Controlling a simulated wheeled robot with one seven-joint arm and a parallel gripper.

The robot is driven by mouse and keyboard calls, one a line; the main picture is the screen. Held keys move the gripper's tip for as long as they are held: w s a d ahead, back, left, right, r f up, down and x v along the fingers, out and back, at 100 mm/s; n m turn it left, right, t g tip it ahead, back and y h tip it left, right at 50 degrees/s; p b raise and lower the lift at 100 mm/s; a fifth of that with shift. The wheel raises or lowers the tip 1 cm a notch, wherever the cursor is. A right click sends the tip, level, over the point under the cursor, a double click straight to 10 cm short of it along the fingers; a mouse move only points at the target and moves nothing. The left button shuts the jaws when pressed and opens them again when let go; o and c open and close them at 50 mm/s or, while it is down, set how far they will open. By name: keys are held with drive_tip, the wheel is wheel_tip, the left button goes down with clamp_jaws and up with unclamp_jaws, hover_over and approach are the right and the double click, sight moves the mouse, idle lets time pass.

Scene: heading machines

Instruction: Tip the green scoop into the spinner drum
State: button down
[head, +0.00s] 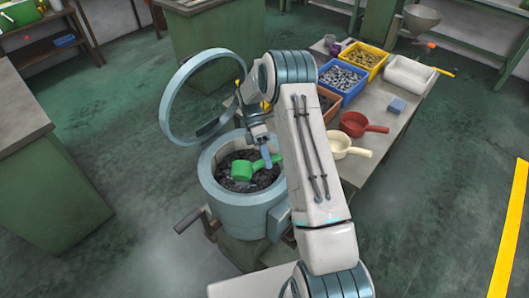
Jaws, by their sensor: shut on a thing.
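The spinner drum (240,216) is a pale blue-grey tub on a stand, left of my arm in the head view. Its round lid (174,92) stands open at the back. Dark pieces lie inside the drum. The green scoop (243,170) is over the drum's mouth, its handle towards the right. My gripper (266,158) is above the drum and shut on the scoop's handle. I cannot tell whether the scoop is tilted or what is in it. My arm hides the drum's right side.
A bench (398,108) on the right holds a red scoop (355,124), a cream scoop (338,145), a blue bin (343,80) and a yellow bin (364,58) of metal parts. A crank handle (188,221) sticks out at the drum's left. Green floor at left is clear.

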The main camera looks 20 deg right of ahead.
drive_tip(key=shift+s+a+r+t+b, duration=0.15)
drive_tip(key=shift+s+r+t+b, duration=0.25)
drive_tip(key=shift+t, duration=0.6)
drive_tip(key=t+b, duration=0.1)
drive_tip(key=m+t+h+b, duration=0.1)
drive_tip(key=b, duration=0.1)
drive_tip(key=shift+s+a+r, duration=0.1)
drive_tip(key=shift+s, duration=0.25)
drive_tip(key=shift+s+a+r+m+t+h+b, duration=0.1)
drive_tip(key=shift+s+r+m+t+h+b, duration=0.35)
drive_tip(key=shift+t+b, duration=1.35)
drive_tip(key=shift+s+a+r+m+t+h+b, duration=0.15)
drive_tip(key=shift+r+t+h+b, duration=0.65)
drive_tip(key=shift+b, duration=1.85)
drive_tip(key=shift+s+a+r+m+t+h+b, duration=0.1)
drive_tip(key=shift+s+r+m+t+h+b, duration=0.25)
drive_tip(key=shift+t+b, duration=1.55)
